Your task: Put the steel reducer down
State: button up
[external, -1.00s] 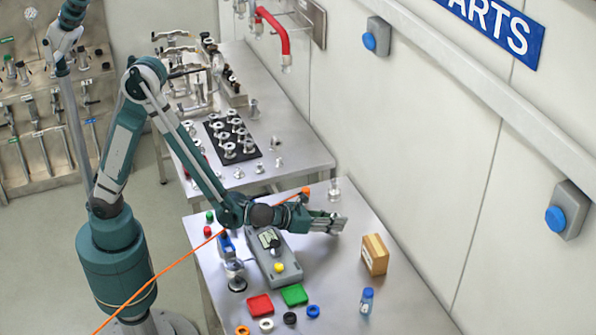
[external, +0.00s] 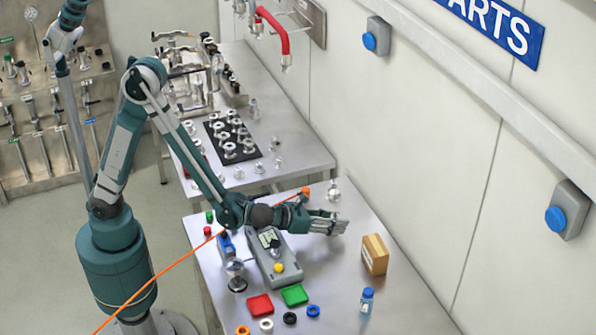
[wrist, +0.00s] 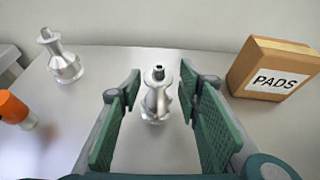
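The steel reducer (wrist: 157,97) is a shiny stepped metal piece with a narrow top. It stands upright on the table between my gripper's fingers in the wrist view. My gripper (wrist: 158,108) is open, with a visible gap between the reducer and the green pad on each side. In the external view my gripper (external: 338,225) is low over the near table, and its fingers largely hide the reducer.
Another steel fitting (wrist: 62,56) stands at the left in the wrist view, with an orange-capped piece (wrist: 15,110) nearer. A PADS box (wrist: 275,68) stands at the right. A grey device (external: 272,257), coloured pads and rings lie on the near table (external: 405,285).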

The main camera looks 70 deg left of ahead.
jog(key=shift+r, duration=0.15)
jog(key=p+v, duration=0.2)
jog(key=v, duration=1)
jog(key=shift+a, duration=0.1)
dwell(0.5)
jog(key=s+a+r+n+g+y, duration=0.1)
jog(key=s+a+r+n+g, duration=0.15)
jog(key=a+n, duration=0.7)
jog(key=s+a+r+n+g+y, duration=0.1)
jog(key=s+a+r+n, duration=0.3)
jog(key=a+n, duration=0.55)
jog(key=s+a+r+n+g+h, duration=0.1)
jog(key=s+a+n, duration=0.6)
jog(key=s+n, duration=0.1)
jog(key=s+a+r+n+g, duration=0.1)
jog(key=s+a+n+g, duration=0.1)
jog(key=s+a+n, duration=0.5)
jog(key=s+n, duration=0.1)
jog(key=s, duration=0.3)
jog(key=shift+s+a+r+n+h, duration=0.15)
jog(key=shift+s+a+n+h, duration=0.15)
jog(key=shift+a+n+h, duration=0.1)
